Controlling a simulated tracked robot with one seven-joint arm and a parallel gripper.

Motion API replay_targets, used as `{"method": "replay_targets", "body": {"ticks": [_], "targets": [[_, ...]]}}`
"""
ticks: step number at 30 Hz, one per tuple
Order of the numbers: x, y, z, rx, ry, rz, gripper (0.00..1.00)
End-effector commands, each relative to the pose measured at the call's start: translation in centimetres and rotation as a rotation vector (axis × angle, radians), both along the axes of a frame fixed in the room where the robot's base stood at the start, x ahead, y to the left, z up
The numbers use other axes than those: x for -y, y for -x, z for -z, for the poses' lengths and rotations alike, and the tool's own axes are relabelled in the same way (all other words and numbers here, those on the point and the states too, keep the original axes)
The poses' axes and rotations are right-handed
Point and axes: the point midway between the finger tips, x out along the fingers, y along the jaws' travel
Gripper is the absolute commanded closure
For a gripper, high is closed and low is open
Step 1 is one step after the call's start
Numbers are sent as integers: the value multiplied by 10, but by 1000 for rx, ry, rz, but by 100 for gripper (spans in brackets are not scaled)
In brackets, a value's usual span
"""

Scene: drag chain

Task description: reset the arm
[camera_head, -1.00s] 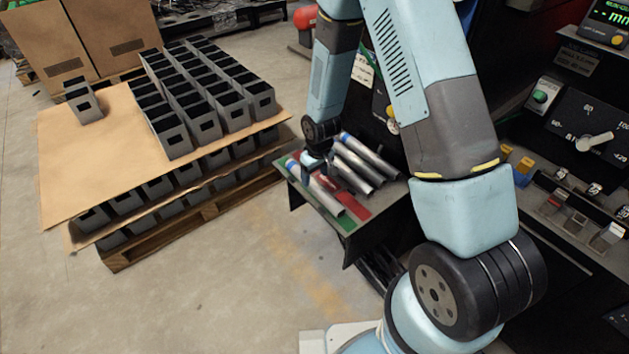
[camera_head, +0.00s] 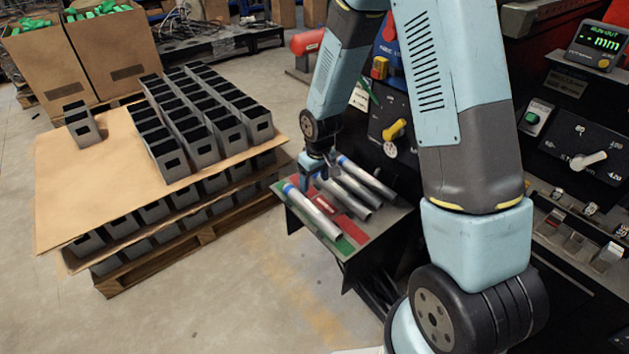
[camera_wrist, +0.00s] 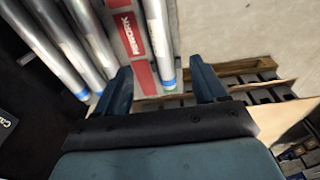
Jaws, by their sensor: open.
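My gripper (camera_head: 317,167) is at the end of my arm, just above the shelf (camera_head: 352,243) with metal tubes. In the wrist view my gripper (camera_wrist: 163,84) is open, its two fingers apart with nothing clamped between them. A metal tube with a blue band (camera_wrist: 160,40) reaches into the gap between the fingers from above. That tube (camera_head: 312,212) lies at the shelf's left side in the head view. Several other tubes (camera_head: 345,195) lie to its right, beyond a red strip (camera_wrist: 131,45) with lettering. Whether a finger touches any tube cannot be told.
A pallet (camera_head: 200,240) with grey boxes (camera_head: 205,115) on cardboard stands to the left. Cardboard bins (camera_head: 110,55) stand behind it. A machine panel with knobs (camera_head: 580,150) rises close on the right. The floor (camera_head: 230,300) in front is clear.

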Motion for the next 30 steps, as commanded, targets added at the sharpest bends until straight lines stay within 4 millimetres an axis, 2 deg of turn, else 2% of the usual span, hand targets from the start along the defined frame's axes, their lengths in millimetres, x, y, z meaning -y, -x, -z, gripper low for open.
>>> {"method": "replay_targets", "body": {"ticks": [12,16,20,30], "targets": [[0,0,0,0,0,1,29],[4,-1,-10,10,0,10,29],[15,-3,-39,33,4,40,29],[57,10,-137,109,11,150,29]]}}
